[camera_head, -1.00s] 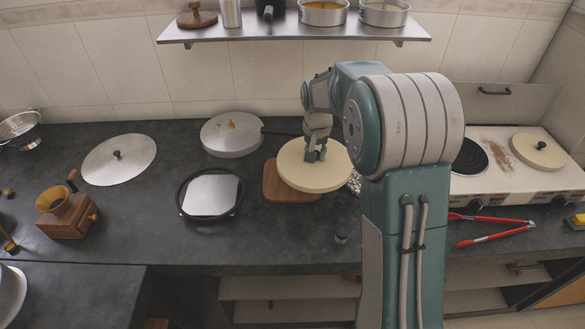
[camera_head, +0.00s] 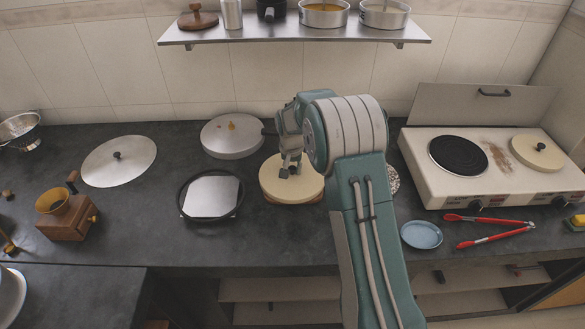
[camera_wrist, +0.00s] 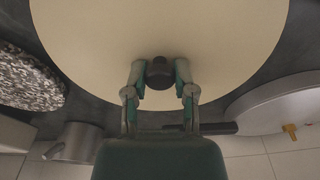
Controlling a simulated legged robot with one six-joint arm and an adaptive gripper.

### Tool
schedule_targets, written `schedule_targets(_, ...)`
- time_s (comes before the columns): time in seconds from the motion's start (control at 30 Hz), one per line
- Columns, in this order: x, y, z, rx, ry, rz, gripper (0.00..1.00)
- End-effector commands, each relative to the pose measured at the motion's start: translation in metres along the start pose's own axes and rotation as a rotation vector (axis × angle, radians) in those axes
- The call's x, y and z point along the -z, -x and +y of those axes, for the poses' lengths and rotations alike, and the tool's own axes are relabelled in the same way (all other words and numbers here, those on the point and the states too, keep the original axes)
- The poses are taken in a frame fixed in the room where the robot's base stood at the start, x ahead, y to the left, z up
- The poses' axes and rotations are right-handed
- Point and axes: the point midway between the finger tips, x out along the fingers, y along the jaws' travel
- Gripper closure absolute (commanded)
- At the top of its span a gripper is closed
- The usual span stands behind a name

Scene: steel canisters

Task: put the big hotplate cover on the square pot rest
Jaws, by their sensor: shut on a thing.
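The big hotplate cover (camera_head: 280,189) is a round cream disc with a dark knob (camera_wrist: 160,72). My gripper (camera_head: 290,170) is shut on the knob; the wrist view shows one finger on each side of it. The cover looks level and lies over the square pot rest (camera_head: 318,199), a brown wooden board. Only a thin brown edge of the rest shows below the cover's front; most of it is hidden. I cannot tell whether the cover touches the rest or hangs just above it.
A dark round pan with a square metal plate (camera_head: 211,191) is close on the left. A grey round lidded pan (camera_head: 231,136) stands behind. The hotplate unit (camera_head: 420,160) is on the right, its right burner under a small cream cover (camera_head: 537,153). A blue plate (camera_head: 421,235) and red tongs (camera_head: 490,237) lie in front.

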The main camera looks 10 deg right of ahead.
Motion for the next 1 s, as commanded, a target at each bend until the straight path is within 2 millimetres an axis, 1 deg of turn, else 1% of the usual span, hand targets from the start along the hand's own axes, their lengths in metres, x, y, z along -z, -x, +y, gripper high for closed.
schedule_targets(0.17, 0.0, -0.002, 0.0, 0.0, 0.0, 0.0, 1.0)
schedule_targets(0.2, 0.0, -0.002, 0.0, 0.0, 0.0, -0.001, 0.52)
schedule_targets(0.23, 0.0, -0.002, 0.0, 0.0, 0.0, -0.001, 0.39)
schedule_targets(0.27, 0.0, -0.002, 0.0, 0.0, 0.0, -0.001, 0.31)
schedule_targets(0.67, 0.0, 0.001, 0.0, 0.0, 0.0, 0.0, 0.31)
schedule_targets(0.77, 0.001, 0.011, 0.0, 0.001, 0.0, 0.002, 0.31)
schedule_targets(0.87, 0.001, 0.029, 0.0, 0.001, 0.0, 0.003, 0.31)
schedule_targets(1.0, 0.001, 0.059, 0.0, 0.002, 0.0, 0.004, 0.31)
